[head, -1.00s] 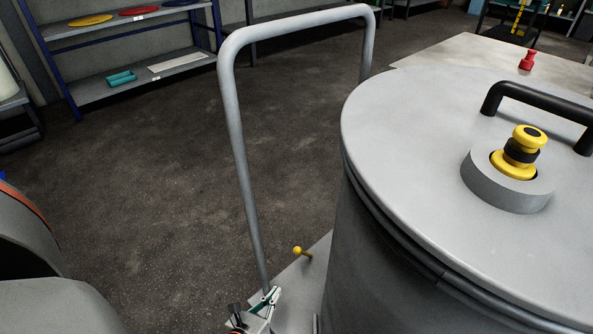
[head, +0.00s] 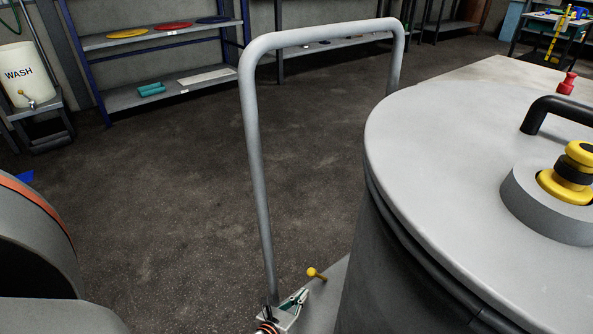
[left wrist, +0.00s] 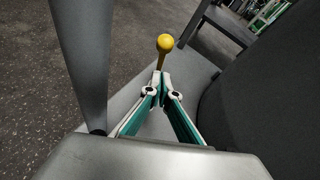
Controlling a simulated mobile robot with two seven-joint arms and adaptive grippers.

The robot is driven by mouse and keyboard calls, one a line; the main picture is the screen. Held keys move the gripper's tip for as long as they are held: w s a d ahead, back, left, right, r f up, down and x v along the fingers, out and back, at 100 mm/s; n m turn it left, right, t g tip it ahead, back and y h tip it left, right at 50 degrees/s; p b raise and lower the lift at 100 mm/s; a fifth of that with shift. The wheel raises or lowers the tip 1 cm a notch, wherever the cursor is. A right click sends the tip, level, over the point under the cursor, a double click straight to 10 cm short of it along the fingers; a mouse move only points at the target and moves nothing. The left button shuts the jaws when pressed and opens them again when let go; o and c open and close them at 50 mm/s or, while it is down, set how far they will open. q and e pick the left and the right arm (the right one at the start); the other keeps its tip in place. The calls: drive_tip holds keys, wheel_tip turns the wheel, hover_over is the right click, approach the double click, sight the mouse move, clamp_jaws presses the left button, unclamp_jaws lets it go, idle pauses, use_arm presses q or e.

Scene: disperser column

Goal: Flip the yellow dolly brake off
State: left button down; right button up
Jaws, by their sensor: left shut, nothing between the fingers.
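The yellow dolly brake is a short lever with a round yellow knob (head: 312,272), standing up from the grey dolly deck (head: 325,290) beside the drum. My left gripper (head: 304,293) is low at the bottom of the head view, next to the foot of the dolly's handle. In the left wrist view its fingertips (left wrist: 160,76) are together and empty. The brake knob (left wrist: 165,43) stands just beyond them, and the tips overlap the lower lever in the picture. I cannot tell whether they touch it. My right gripper is not in view.
The dolly's tall grey tube handle (head: 258,180) rises close beside my left gripper. The large lidded drum (head: 440,130) fills the right side, with a black handle (head: 560,112) and a yellow-black knob (head: 573,175) on top. Open floor lies left. Shelves (head: 165,90) stand behind.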

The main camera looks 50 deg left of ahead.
use_arm(q)
drive_tip(key=w, duration=0.1)
drive_tip(key=w+a+r, duration=0.1)
drive_tip(key=w, duration=0.1)
drive_tip(key=shift+a+r, duration=0.25)
drive_tip(key=shift+r, duration=0.15)
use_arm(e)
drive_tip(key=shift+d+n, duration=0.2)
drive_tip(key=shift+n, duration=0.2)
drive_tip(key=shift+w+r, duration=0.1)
